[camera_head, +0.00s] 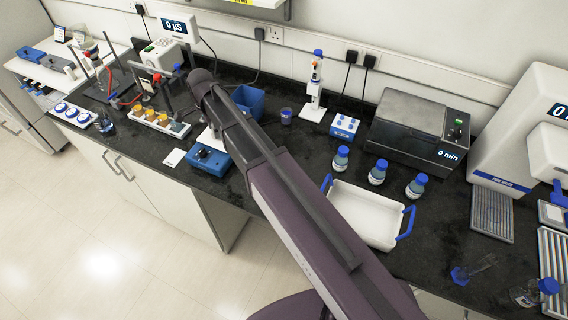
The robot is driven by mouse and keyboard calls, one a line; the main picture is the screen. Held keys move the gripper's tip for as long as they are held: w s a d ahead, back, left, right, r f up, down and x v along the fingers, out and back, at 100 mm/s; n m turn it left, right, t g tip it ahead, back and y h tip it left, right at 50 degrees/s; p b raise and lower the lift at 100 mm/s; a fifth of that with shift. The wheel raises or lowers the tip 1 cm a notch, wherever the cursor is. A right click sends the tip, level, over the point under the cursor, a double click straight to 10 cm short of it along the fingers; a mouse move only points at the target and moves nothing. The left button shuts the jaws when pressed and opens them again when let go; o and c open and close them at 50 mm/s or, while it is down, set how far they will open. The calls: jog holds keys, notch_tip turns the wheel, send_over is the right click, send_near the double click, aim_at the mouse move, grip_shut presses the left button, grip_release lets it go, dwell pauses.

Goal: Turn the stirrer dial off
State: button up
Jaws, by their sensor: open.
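The stirrer (210,162) is a blue box with a pale top on the dark bench, left of centre. Its dark round dial (203,154) is on the front face; its setting is too small to read. My arm comes from the lower right and reaches over the bench. My gripper (213,119) is at the arm's far end, dark and small, above and behind the stirrer's front. It is open, and I see nothing held in it. My arm hides part of the stirrer's top and right side; I cannot tell whether the gripper touches it.
A blue bin (248,100) stands behind the stirrer. A rack of orange-capped vials (161,121) is to its left, and a white card (173,157) lies beside it. A white tray (365,212) and several blue-capped bottles are on the right. The bench edge runs close in front.

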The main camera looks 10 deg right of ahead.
jog(key=s+d+f+n+b, duration=0.3)
jog(key=s+d+n, duration=0.3)
jog(key=d, duration=0.4)
jog(key=s+d+f+n+b, duration=0.4)
jog(key=s+d+f+n, duration=0.1)
jog(key=d, duration=0.6)
jog(key=shift+s+n+b, duration=0.3)
jog(key=shift+s+n, duration=0.2)
jog(key=shift+s, duration=0.3)
jog(key=shift+s+d+n, duration=1.3)
jog(key=shift+s+d, duration=0.35)
jog(key=shift+s, duration=0.1)
